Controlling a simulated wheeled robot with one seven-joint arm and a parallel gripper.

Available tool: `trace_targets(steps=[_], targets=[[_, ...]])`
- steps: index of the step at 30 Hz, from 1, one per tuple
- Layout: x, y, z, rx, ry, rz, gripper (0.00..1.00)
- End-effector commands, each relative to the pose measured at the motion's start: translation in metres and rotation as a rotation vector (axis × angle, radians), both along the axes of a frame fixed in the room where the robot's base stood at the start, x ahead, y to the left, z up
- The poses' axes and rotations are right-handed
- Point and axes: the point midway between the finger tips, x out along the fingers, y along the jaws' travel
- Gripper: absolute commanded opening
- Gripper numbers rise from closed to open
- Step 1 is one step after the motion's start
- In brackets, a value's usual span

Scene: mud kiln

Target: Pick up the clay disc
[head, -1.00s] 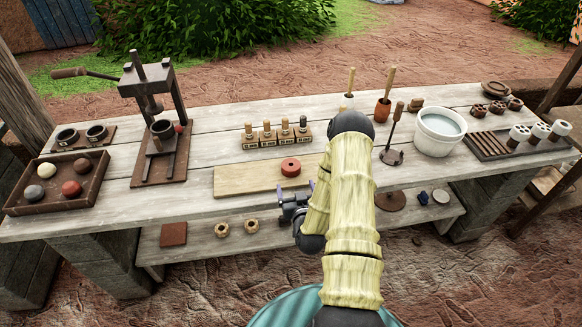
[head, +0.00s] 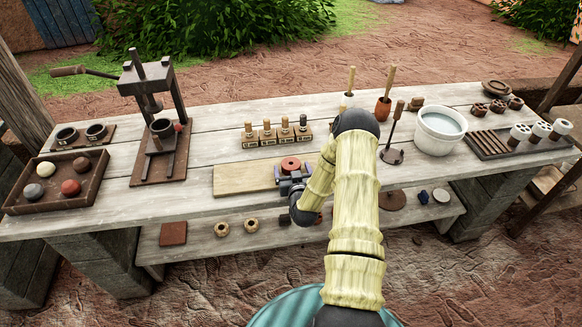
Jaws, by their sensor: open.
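The clay disc (head: 290,164) is a small reddish-brown round piece with a dark hole in its middle. It lies on the pale wooden board (head: 240,179) at the centre of the table. My gripper (head: 290,175) is open at the disc's near side, over the board's right part. Its fingers are small and dark here, and I cannot tell whether they touch the disc. My arm hides the right end of the board.
Wooden-handled stamps in blocks (head: 276,134) stand just behind the board. A press (head: 158,120) and a tray of clay balls (head: 55,180) are on the left. A white bucket (head: 440,130) and a slotted rack (head: 500,143) are on the right. Bare planks lie between press and board.

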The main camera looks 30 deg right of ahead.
Motion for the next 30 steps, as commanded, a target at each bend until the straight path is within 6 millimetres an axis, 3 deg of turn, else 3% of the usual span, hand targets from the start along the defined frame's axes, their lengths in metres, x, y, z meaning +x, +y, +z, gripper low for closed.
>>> trace_targets(steps=[3, 18, 26, 27, 30], targets=[[0.0073, -0.0021, -0.0018, 0.000, 0.000, 0.000, 0.87], [0.0070, -0.0018, -0.0016, 0.000, 0.001, 0.000, 0.87], [0.0070, -0.0018, -0.0016, 0.000, 0.001, 0.000, 0.38], [0.0072, -0.0019, -0.0010, 0.000, -0.001, 0.000, 0.33], [0.0072, -0.0019, -0.0010, 0.000, -0.001, 0.000, 0.33]])
